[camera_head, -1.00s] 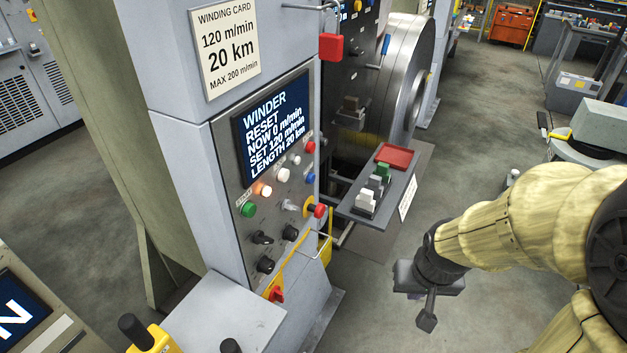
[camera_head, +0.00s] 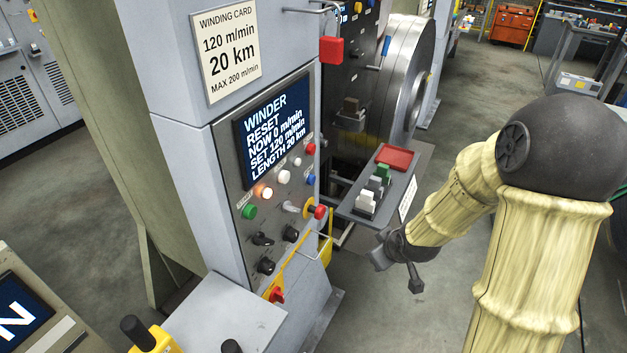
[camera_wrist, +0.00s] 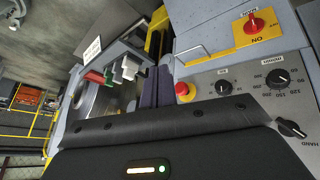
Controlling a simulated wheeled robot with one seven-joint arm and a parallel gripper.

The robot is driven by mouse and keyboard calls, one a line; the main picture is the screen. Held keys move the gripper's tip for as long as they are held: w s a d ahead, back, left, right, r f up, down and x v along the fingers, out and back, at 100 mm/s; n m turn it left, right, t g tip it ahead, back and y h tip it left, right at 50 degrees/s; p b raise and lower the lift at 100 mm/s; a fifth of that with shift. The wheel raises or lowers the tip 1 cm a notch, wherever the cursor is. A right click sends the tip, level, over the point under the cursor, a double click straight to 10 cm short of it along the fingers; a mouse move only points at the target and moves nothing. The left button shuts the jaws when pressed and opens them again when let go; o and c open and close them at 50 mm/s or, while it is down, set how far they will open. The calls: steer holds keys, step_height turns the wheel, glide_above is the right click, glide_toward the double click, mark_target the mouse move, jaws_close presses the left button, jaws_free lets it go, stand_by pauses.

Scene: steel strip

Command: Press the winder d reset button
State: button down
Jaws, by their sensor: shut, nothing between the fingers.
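The winder's grey control panel (camera_head: 226,180) faces right, with a lit screen reading "WINDER RESET NOW 0 m/min". It carries a green button (camera_head: 249,211), a glowing orange-white button (camera_head: 267,192), white buttons (camera_head: 283,175), a red button (camera_head: 311,149), a blue button (camera_head: 310,179) and a red mushroom button on yellow (camera_head: 319,212). The small labels are too blurred to tell which is reset. My gripper (camera_head: 381,257) is right of the panel, below the side tray, apart from the buttons. In the wrist view its dark fingers (camera_wrist: 157,87) are together and empty.
A grey side tray (camera_head: 354,208) with small blocks and a red pad juts out between panel and arm. A yellow bar (camera_head: 289,264) and a red rotary switch (camera_head: 277,295) sit low on the cabinet. A steel coil (camera_head: 396,75) stands behind. Floor lies open below my gripper.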

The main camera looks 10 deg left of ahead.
mark_target(312, 180)
steer(key=w+a+f+n+t+y, duration=0.2)
steer(key=w+a+n+t+y, duration=0.25)
steer(key=w+a, duration=0.35)
steer(key=w+d+r+n+t+p, duration=0.1)
steer(key=w+r+t, duration=0.3)
steer(key=w+t, duration=0.2)
steer(key=shift+w+r, duration=0.15)
steer(key=shift+w, duration=0.3)
steer(key=shift+n+t+y, duration=0.25)
steer(key=w+a, duration=0.3)
steer(key=a, duration=0.5)
steer(key=shift+w, duration=0.2)
steer(key=shift+a, duration=0.2)
stand_by(1.3)
steer(key=shift+w+a, duration=0.15)
steer(key=shift+a, duration=0.1)
